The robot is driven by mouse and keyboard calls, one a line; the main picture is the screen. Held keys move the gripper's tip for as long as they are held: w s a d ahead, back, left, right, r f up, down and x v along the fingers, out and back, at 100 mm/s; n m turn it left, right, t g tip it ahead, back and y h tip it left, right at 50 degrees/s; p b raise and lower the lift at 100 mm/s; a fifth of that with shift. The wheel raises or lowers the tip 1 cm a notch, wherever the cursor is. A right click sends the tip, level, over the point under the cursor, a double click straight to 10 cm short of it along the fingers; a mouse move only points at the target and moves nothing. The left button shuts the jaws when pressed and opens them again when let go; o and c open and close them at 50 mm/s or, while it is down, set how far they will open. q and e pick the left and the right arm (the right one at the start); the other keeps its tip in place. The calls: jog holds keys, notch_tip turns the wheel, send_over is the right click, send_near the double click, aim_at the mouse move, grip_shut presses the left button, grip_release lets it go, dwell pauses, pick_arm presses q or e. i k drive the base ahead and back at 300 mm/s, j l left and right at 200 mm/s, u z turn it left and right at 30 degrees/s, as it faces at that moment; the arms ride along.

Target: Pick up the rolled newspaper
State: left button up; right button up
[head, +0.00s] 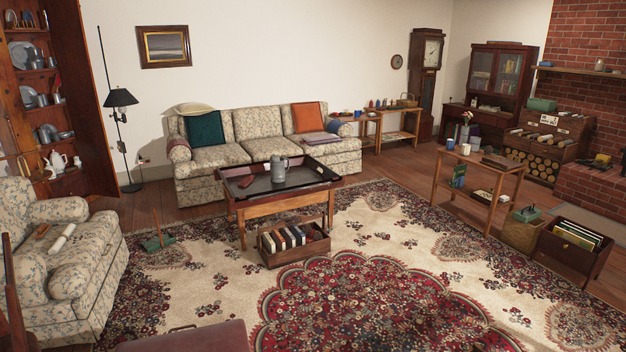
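A pale rolled item that looks like the rolled newspaper (62,238) lies on the seat of the floral armchair (85,285) at the left of the head view. It lies at a slant, close to the chair's back and arm. A small brown object (43,231) lies just left of it. Several pale rolls (545,136) also lie in the wooden rack by the brick fireplace at the far right; they are too small to tell what they are. Neither of my grippers is in view.
A tray-topped coffee table (285,206) stands mid-room, with a book crate (293,258) before it. A reddish-brown case (185,338) is at the bottom edge. The patterned rug (370,300) is mostly clear.

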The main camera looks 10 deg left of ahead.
aim_at(64, 237)
jog(key=i+u, duration=0.1)
jog(key=i, duration=0.7)
jog(key=i+l+u, duration=0.15)
jog(key=i, duration=0.65)
jog(key=i+l+u, duration=0.1)
jog(key=i, duration=0.7)
